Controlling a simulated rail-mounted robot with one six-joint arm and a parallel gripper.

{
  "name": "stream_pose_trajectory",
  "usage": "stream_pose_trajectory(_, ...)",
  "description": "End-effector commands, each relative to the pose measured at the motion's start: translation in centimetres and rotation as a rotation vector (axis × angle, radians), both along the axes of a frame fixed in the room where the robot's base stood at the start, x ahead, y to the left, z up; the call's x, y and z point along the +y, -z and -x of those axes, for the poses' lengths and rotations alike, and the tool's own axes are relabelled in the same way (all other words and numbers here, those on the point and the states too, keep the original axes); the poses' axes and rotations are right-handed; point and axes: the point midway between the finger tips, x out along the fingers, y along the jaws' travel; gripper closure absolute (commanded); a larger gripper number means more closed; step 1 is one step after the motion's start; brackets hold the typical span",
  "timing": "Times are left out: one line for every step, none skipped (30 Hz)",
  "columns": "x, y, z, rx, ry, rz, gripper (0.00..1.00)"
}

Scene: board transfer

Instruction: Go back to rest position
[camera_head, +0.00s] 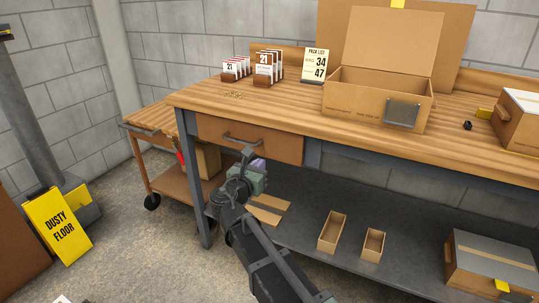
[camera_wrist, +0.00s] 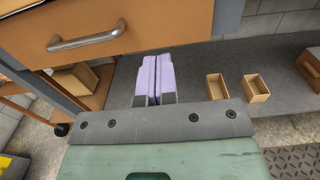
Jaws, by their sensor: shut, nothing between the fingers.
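My gripper (camera_head: 257,164) has a green body and pale purple fingers. It is in front of the workbench, just below and right of the drawer handle in the head view. In the wrist view its fingers (camera_wrist: 154,78) lie side by side with nothing held between them. The brown drawer (camera_head: 278,144) has a grey handle (camera_head: 240,141) and looks closed. The drawer (camera_wrist: 160,25) and its handle (camera_wrist: 86,38) also show in the wrist view, with the fingers apart from the handle. My arm hides part of the lower shelf.
The wooden workbench (camera_head: 205,94) holds an open cardboard box (camera_head: 350,97), card stands (camera_head: 264,70) and a pick list sign (camera_head: 313,65). The lower shelf (camera_head: 300,232) carries small open boxes (camera_head: 332,232). A wooden cart (camera_head: 163,180) stands left, and a yellow floor sign (camera_head: 58,228) further left.

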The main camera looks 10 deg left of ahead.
Motion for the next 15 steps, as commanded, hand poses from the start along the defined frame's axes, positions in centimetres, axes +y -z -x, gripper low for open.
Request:
stream_pose_trajectory(0.2, 0.0, 1.1, 0.000, -0.002, 0.000, 1.00)
stream_pose_trajectory(0.4, 0.0, 1.5, 0.000, -0.001, 0.000, 1.00)
stream_pose_trajectory(0.6, 0.0, 2.0, 0.000, -0.001, 0.000, 1.00)
stream_pose_trajectory(0.7, 0.0, 2.2, 0.001, -0.001, 0.000, 1.00)
stream_pose_trajectory(0.7, 0.0, 2.4, 0.001, -0.001, 0.000, 1.00)
stream_pose_trajectory(0.8, 0.0, 2.5, 0.001, 0.000, 0.000, 1.00)
stream_pose_trajectory(0.8, 0.0, 2.6, 0.001, 0.000, -0.001, 1.00)
stream_pose_trajectory(0.8, 0.0, 2.6, 0.001, 0.001, -0.001, 1.00)
stream_pose_trajectory(0.8, 0.0, 2.6, -0.001, 0.001, -0.005, 1.00)
stream_pose_trajectory(0.8, 0.0, 2.6, -0.005, 0.001, -0.017, 1.00)
stream_pose_trajectory(0.8, 0.0, 2.6, -0.012, 0.004, -0.041, 1.00)
stream_pose_trajectory(0.6, 0.1, 2.7, -0.026, 0.014, -0.094, 1.00)
stream_pose_trajectory(0.4, 0.4, 2.8, -0.031, 0.029, -0.161, 1.00)
stream_pose_trajectory(0.0, 1.0, 3.0, -0.031, 0.051, -0.254, 1.00)
stream_pose_trajectory(-0.7, 2.2, 3.6, -0.022, 0.099, -0.413, 1.00)
